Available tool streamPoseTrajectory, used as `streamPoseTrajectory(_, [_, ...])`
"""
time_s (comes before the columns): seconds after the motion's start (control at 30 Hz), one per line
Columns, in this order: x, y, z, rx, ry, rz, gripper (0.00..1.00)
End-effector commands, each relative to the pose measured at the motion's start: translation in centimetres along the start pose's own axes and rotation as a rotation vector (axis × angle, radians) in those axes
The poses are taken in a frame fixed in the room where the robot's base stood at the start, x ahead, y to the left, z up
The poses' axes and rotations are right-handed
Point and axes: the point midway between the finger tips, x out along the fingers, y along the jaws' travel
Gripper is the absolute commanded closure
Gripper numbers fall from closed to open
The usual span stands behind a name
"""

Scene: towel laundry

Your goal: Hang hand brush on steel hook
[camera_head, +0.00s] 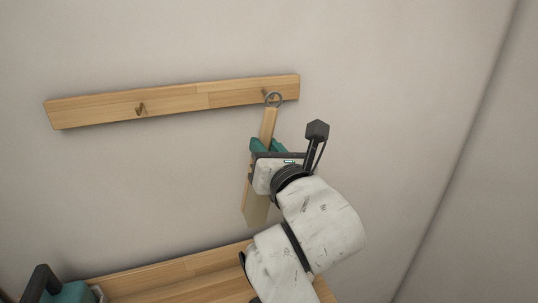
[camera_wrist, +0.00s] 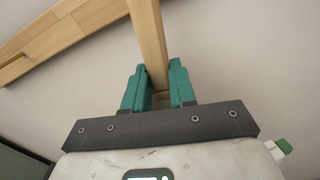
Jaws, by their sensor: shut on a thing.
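The hand brush (camera_head: 268,122) has a wooden handle with a metal ring (camera_head: 273,99) at its top. It hangs nearly upright, slightly tilted, in front of the wall, with its pale lower end (camera_head: 256,210) below my gripper. My gripper (camera_head: 268,147) has teal fingers shut on the handle, which also shows in the wrist view (camera_wrist: 149,40) between the fingers (camera_wrist: 160,85). The ring overlaps the right steel hook (camera_head: 265,93) on the wooden rail (camera_head: 200,99). I cannot tell whether the ring is around the hook or only in front of it. A second hook (camera_head: 140,110) on the left is bare.
A wooden shelf or bench top (camera_head: 180,277) lies below the rail. A teal object with a dark handle (camera_head: 65,292) stands at the lower left. The wall around the rail is clear. A wall corner runs down the right side.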

Motion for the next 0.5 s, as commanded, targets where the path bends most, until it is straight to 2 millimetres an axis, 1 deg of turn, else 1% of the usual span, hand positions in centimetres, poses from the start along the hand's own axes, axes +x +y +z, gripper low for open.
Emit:
streamPoseTrajectory(0.27, [1.6, -0.1, -0.1, 0.000, 0.002, -0.001, 1.00])
streamPoseTrajectory(0.5, [2.5, -0.2, -0.9, 0.002, 0.011, -0.001, 1.00])
